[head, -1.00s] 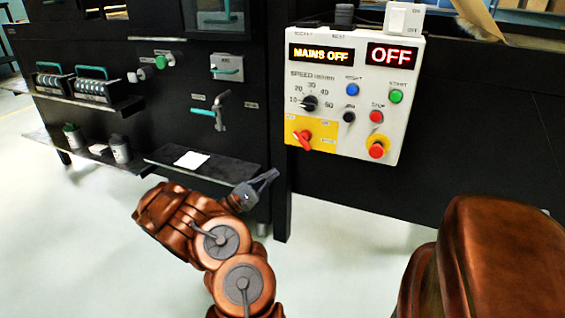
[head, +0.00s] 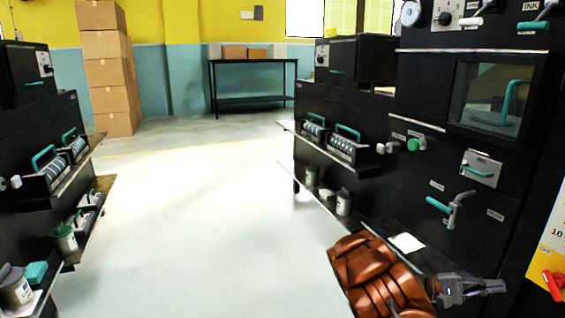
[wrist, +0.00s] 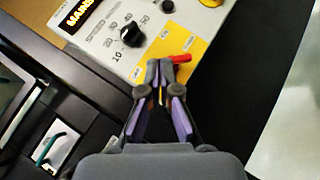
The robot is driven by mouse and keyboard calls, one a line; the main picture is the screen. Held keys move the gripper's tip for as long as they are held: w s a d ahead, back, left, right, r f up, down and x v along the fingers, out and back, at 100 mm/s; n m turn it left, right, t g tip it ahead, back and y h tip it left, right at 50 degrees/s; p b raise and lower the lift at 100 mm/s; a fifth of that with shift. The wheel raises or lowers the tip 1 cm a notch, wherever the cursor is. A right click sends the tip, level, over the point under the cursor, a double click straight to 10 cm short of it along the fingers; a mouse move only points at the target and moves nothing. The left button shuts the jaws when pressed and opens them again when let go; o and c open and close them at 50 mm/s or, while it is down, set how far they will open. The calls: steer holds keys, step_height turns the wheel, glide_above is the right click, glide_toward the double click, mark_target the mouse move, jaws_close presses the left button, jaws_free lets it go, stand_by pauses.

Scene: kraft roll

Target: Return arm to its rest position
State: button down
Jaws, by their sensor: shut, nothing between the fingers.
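My gripper (head: 490,287) is at the lower right of the head view, on the end of my copper-coloured arm. It is in front of the black machine. In the wrist view my gripper (wrist: 165,72) has its fingers together, with nothing held. Behind its tips is the control panel (wrist: 172,18), with a black speed knob (wrist: 131,35) and a red switch (wrist: 181,58) on a yellow patch. The fingertips overlap the yellow patch in the picture; I cannot tell the gap. In the head view only the panel's left edge (head: 561,225) shows.
The black machine (head: 400,165) has shelves with ink rollers and jars. A second black machine (head: 30,125) stands on the left. Between them is open pale floor (head: 220,230). Stacked cardboard boxes (head: 108,75) and a dark table (head: 250,100) stand at the back.

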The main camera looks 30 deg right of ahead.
steer(key=s+a+r+m+t+y+p, duration=0.1)
steer(key=a+r+t+y+p, duration=0.15)
steer(key=a+r+p, duration=0.5)
steer(key=s+a+r+m+t+y+p, duration=0.15)
steer(key=a+r+y+p, duration=0.3)
steer(key=a+r, duration=0.65)
steer(key=a+r+n+t+y+p, duration=0.2)
steer(key=a+r+t+p, duration=0.2)
steer(key=a+p, duration=0.3)
steer(key=w+a+r+n+t+y+p, duration=0.1)
steer(key=a+r+p, duration=0.5)
steer(key=a, duration=0.9)
steer(key=a+r+n+t+y+p, duration=0.3)
steer(key=a+r+n+t+p, duration=0.2)
steer(key=a, duration=0.6)
steer(key=t+p, duration=0.2)
steer(key=shift+w+a+p, duration=0.3)
steer(key=shift+w+a, duration=0.1)
